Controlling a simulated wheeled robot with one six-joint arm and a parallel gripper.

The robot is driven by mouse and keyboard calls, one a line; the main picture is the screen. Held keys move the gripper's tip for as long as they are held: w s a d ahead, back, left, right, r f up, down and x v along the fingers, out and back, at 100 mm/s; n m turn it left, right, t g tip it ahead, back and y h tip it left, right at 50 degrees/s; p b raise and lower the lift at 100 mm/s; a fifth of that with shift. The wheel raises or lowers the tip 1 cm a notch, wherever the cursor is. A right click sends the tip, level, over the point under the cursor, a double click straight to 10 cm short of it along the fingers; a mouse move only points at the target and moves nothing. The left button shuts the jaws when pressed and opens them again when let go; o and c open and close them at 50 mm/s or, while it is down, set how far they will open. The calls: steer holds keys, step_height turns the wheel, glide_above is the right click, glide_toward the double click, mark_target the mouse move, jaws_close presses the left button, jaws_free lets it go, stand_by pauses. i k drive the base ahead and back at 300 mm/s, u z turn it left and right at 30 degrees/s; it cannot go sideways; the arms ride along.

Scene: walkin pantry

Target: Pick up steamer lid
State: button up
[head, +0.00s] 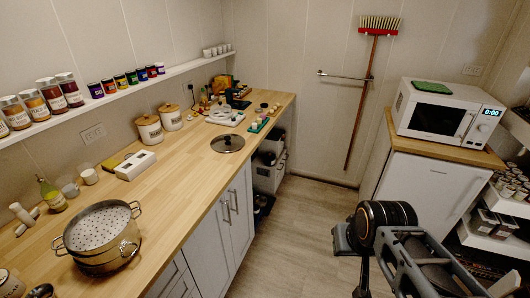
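The steamer lid (228,143) is a round, dark glass-like disc with a metal rim and a dark knob on top. It lies flat on the wooden counter, near its front edge. The steamer (97,262) stands uncovered at the near left of the counter, a metal pot with side handles and a perforated inside. My arm shows at the lower right, over the floor and well apart from the lid. My gripper's fingertips cannot be made out in the head view, so its state does not show.
A white box (136,166) lies left of the lid. Two lidded canisters (150,130) stand behind, and a white scale (225,117) lies beyond it. A spice shelf (100,100) runs along the wall above. The counter (185,190) between steamer and lid is largely clear.

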mark_target(227, 142)
steer(key=z, duration=0.4)
steer(key=i, duration=1.75)
steer(key=u, duration=1.5)
steer(key=i, duration=0.9)
steer(key=u, duration=1.05)
